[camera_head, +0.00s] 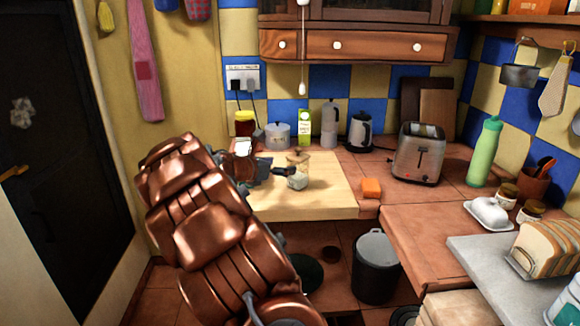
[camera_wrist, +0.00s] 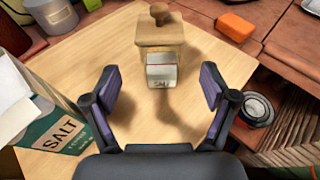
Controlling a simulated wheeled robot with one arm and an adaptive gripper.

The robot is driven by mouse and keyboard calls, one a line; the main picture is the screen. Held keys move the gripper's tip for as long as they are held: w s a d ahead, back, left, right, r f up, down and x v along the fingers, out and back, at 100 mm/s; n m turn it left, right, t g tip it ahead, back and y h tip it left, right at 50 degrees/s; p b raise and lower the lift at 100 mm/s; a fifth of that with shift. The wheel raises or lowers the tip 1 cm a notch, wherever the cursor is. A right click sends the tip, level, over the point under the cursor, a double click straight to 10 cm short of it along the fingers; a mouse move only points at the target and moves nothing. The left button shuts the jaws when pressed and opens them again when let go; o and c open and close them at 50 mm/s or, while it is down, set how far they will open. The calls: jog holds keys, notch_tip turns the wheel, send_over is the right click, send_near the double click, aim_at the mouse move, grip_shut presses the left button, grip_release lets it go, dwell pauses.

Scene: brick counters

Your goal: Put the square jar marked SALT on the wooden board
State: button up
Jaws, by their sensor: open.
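The square jar (camera_wrist: 162,72), marked SALT on its front label, has a wooden knobbed lid and stands upright on the wooden board. It also shows in the head view (camera_head: 298,177). The pale wooden board (camera_head: 326,199) lies on the counter, and its bare surface fills much of the wrist view (camera_wrist: 218,56). My gripper (camera_wrist: 160,80) is open and empty. Its fingers are spread to the left and right in front of the jar, apart from it. A green and white box (camera_wrist: 62,138), also marked SALT, stands close by at the left.
An orange sponge (camera_head: 371,188) lies right of the board. A toaster (camera_head: 419,154) and a green bottle (camera_head: 484,153) stand farther right. A moka pot (camera_head: 329,126), a kettle (camera_head: 360,131) and a lidded pot (camera_head: 278,136) stand behind the board. A bin (camera_head: 376,270) is on the floor.

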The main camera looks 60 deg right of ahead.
jog(key=v, duration=0.3)
jog(key=shift+a+r, duration=0.1)
jog(key=shift+a, duration=0.1)
jog(key=s+a+f+m+y, duration=0.3)
jog(key=s+a, duration=0.6)
jog(key=a, duration=0.6)
jog(key=s+a+f+m+y, duration=0.4)
jog(key=s+a+m+y, duration=0.2)
jog(key=a, duration=0.9)
jog(key=s+a+f+m+y, duration=0.4)
jog(key=s+a+m, duration=0.3)
jog(key=s+a, duration=0.6)
jog(key=a+y, duration=0.1)
jog(key=a, duration=0.2)
jog(key=shift+f+m+g+y, duration=0.2)
jog(key=shift+m+g+y, duration=0.1)
jog(key=shift+m+g, duration=0.1)
jog(key=shift+d, duration=0.1)
